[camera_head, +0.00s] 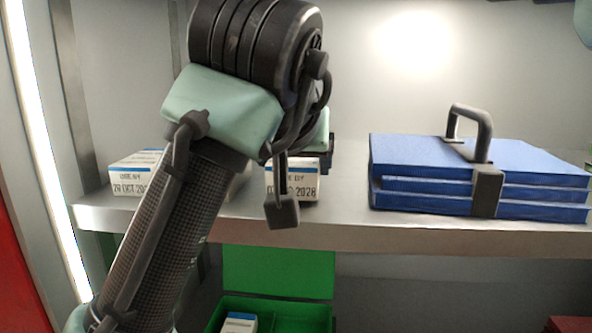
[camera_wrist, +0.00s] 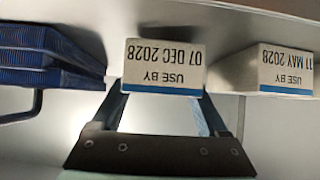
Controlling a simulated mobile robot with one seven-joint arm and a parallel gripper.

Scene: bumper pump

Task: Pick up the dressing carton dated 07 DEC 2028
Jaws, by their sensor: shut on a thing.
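The carton dated 07 DEC 2028 (camera_wrist: 165,65) is upright in the middle of the upside-down wrist view, its printed face towards me. My gripper (camera_wrist: 165,97) is shut on this carton, with one finger along each side. In the head view the same carton (camera_head: 307,190) stands at the shelf front, its date partly covered by my arm. I cannot tell whether it is clear of the shelf. A carton dated 11 MAY 2028 (camera_wrist: 283,68) is beside it in the wrist view. Another carton (camera_head: 130,178), reading 20 OCT with its year partly hidden, is at the left.
The metal shelf (camera_head: 420,236) holds a stack of blue packs (camera_head: 420,160) with a grey handle at the right. Below is an open green box (camera_head: 275,270) with a small carton (camera_head: 240,322) inside. A light strip and wall bound the left side.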

